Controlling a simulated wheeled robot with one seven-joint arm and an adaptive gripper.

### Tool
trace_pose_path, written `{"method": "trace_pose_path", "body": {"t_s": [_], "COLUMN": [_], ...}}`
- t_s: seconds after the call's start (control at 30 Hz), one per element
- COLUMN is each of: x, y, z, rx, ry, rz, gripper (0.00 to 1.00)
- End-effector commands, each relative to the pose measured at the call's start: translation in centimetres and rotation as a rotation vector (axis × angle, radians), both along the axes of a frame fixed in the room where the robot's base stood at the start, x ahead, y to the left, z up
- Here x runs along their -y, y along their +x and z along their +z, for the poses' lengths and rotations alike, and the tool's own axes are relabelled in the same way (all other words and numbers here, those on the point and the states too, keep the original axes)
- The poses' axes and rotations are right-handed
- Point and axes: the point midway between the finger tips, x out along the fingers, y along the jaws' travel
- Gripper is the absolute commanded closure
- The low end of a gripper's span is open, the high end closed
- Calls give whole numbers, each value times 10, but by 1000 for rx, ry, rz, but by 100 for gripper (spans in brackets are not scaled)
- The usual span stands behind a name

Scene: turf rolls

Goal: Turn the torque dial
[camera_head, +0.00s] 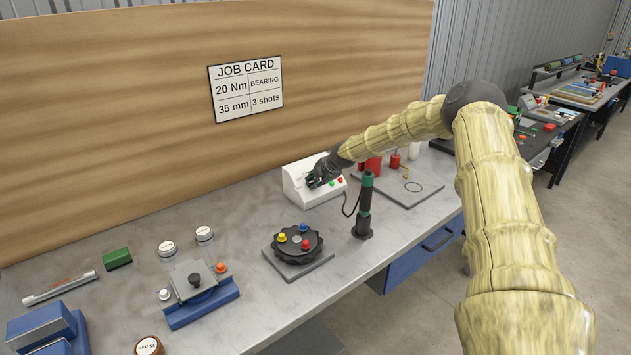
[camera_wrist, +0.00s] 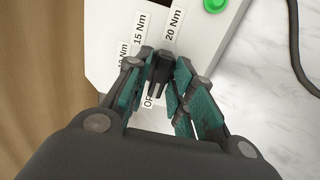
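The torque dial (camera_wrist: 160,68) is a small black knob on a white box (camera_head: 303,183), seen up close in the wrist view. Labels around it read 15 Nm and 20 Nm, with a partly covered one at the left and a partly hidden "OF…" below. My gripper (camera_wrist: 160,72) has its dark, teal-padded fingers on either side of the knob, close to it. Whether the pads touch the knob cannot be made out. In the head view my gripper (camera_head: 322,174) is at the box's front face and hides the dial.
The job card (camera_head: 246,90) on the wooden board reads 20 Nm, BEARING, 35 mm, 3 shots. A green button (camera_wrist: 215,4) is on the box. A black-and-green upright tool (camera_head: 365,207) stands right of the box. A black round fixture (camera_head: 297,243) with coloured knobs sits in front.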

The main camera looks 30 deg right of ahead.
Motion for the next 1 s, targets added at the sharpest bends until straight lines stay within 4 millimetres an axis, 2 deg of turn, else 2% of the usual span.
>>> {"method": "trace_pose_path", "body": {"t_s": [0.03,0.1,0.57,1.0], "x": [0,0,0,0], "y": [0,0,0,0], "z": [0,0,-3,-4], "rx": [0,0,-5,-23], "ry": [0,0,47,287], "rz": [0,0,-54,-320], "gripper": [92,100,100,100]}}
